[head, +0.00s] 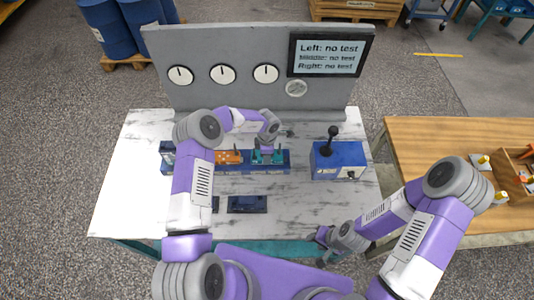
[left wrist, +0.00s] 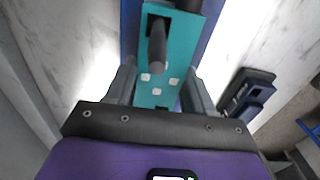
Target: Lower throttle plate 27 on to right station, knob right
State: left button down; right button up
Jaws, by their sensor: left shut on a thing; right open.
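A teal throttle plate (left wrist: 168,72) with a dark knob and pale square marks is between the two fingers of my left gripper (left wrist: 160,92) in the left wrist view. In the head view the teal plate (head: 268,157) is at the right end of the long blue base (head: 252,168). My left gripper (head: 267,148) is above it and shut on it. I cannot tell whether the plate touches the base. An orange plate (head: 228,157) sits at the middle of the base. My right gripper (head: 323,240) is open and empty near the table's front edge.
A blue box with a black lever (head: 330,150) stands right of the base. Dark blue parts (head: 247,204) lie in front; one shows in the left wrist view (left wrist: 248,92). A grey gauge panel (head: 210,97) with a screen (head: 330,56) stands behind. The table's left side is clear.

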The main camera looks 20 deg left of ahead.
pick_arm(q)
jog(key=shift+f, duration=0.2)
jog(key=shift+c, duration=1.6)
grip_release()
notch_tip(320, 180, up, 8)
jog(key=shift+f, duration=0.2)
jog(key=shift+s, duration=0.1)
